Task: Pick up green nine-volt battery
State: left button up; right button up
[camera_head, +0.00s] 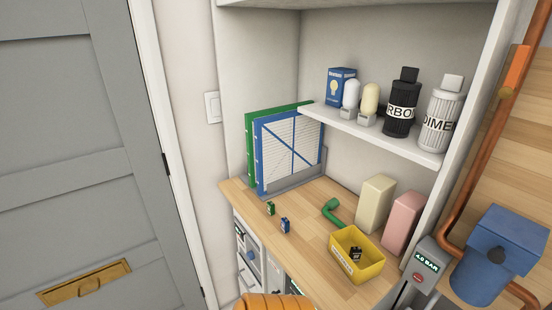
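A small green nine-volt battery (270,208) stands on the wooden counter (305,235), near its left front edge. A small blue battery (285,225) of similar shape stands just in front of it and to the right, with a small gap between them. Neither of my grippers shows in the head view, so their distance from the green battery cannot be seen.
A yellow bin (343,266) with small dark items stands right of the batteries, near a green bent pipe (331,209). Binders (290,150) stand behind. Cream (375,204) and pink (402,222) blocks stand back right. A shelf (380,136) with bottles hangs above.

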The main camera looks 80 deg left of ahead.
aim_at(270, 206)
jog(key=u, duration=2.65)
